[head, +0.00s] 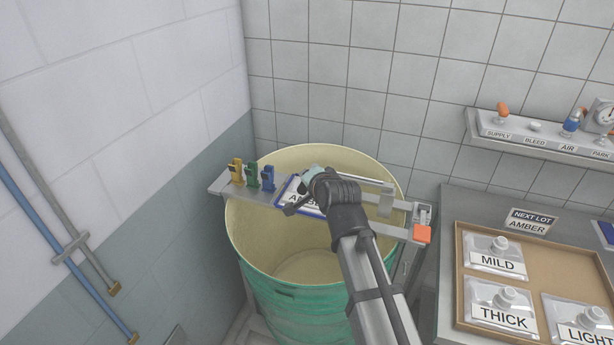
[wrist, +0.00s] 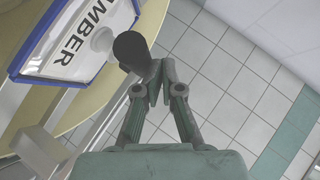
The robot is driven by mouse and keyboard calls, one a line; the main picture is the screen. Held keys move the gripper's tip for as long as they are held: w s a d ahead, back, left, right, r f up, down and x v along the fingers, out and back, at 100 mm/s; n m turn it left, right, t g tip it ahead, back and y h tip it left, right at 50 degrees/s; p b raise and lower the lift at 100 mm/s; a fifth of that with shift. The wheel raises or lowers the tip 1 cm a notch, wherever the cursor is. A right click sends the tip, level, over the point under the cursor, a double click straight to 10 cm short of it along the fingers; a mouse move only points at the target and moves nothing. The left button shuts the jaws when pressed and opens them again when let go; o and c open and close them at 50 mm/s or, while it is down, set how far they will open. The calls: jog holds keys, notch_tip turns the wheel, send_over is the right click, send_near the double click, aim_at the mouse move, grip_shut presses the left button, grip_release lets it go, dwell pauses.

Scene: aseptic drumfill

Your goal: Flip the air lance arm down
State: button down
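A pale bar (head: 362,178), which may be the air lance arm, runs from beside my gripper toward the right rim of the green drum (head: 300,310). Its far end is by a grey bracket (head: 386,205). My gripper (head: 308,190) is above the drum's mouth, over the AMBER pouch. In the wrist view my gripper's fingers (wrist: 158,80) are together. A dark rounded knob (wrist: 131,48) shows at the fingertips; I cannot tell whether they grip it or only overlap it. The AMBER pouch (wrist: 85,30), blue-edged, lies just left of the knob.
A support plate (head: 220,186) crosses the drum, with yellow (head: 236,172), green (head: 252,175) and blue (head: 268,178) clips. An orange block (head: 422,233) is at its right end. Right are a pouch tray (head: 457,270) and a valve shelf (head: 560,150). Pipes line the left wall.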

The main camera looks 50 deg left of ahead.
jog(key=s+d+r, duration=0.2)
jog(key=r, duration=0.3)
jog(key=s+d+r+b, duration=0.1)
jog(key=s+d+r, duration=0.2)
jog(key=r, duration=0.3)
jog(key=shift+d, duration=0.25)
jog(key=shift+f, duration=0.1)
